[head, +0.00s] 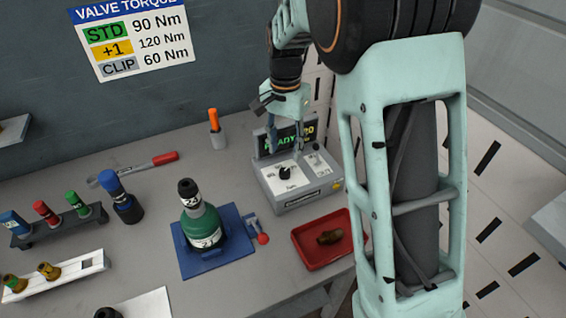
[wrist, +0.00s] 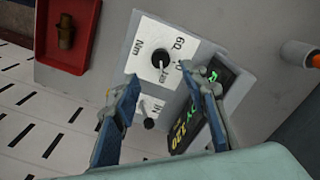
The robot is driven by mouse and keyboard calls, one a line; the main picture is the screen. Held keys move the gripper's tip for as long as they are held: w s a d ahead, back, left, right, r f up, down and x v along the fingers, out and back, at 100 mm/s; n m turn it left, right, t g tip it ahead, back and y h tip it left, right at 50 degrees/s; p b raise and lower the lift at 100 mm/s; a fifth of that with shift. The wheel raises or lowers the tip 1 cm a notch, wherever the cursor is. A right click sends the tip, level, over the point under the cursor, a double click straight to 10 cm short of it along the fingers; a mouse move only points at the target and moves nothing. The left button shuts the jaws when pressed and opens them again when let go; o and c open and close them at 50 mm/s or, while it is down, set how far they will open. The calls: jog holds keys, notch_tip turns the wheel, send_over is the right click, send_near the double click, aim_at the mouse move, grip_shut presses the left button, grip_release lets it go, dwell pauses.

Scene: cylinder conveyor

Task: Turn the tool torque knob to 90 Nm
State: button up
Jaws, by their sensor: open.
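The grey torque controller box (head: 300,188) stands at the right of the bench, with a sloped white dial panel and a lit display (head: 293,137). The black torque knob (head: 285,173) sits on the dial panel. It also shows in the wrist view (wrist: 160,66), beside printed marks including 60 and Nm; its exact pointer setting is hard to read. The display (wrist: 202,108) shows green text and a yellow number that looks like 120. My gripper (wrist: 172,82) is open and empty, above the box, its fingers apart and the knob beyond their tips. A smaller black switch (wrist: 149,124) is on the panel.
A wall sign (head: 135,38) lists STD 90 Nm, +1 120 Nm and CLIP 60 Nm. A red tray (head: 306,248) with a brown part lies in front of the box. A green bottle (head: 203,225) on a blue mat and an orange-topped marker (head: 215,125) stand left.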

aim_at(285, 171)
notch_tip(285, 171, down, 8)
jog(key=shift+r+p, duration=0.1)
jog(key=shift+p, duration=0.3)
jog(key=shift+c, duration=0.3)
grip_shut()
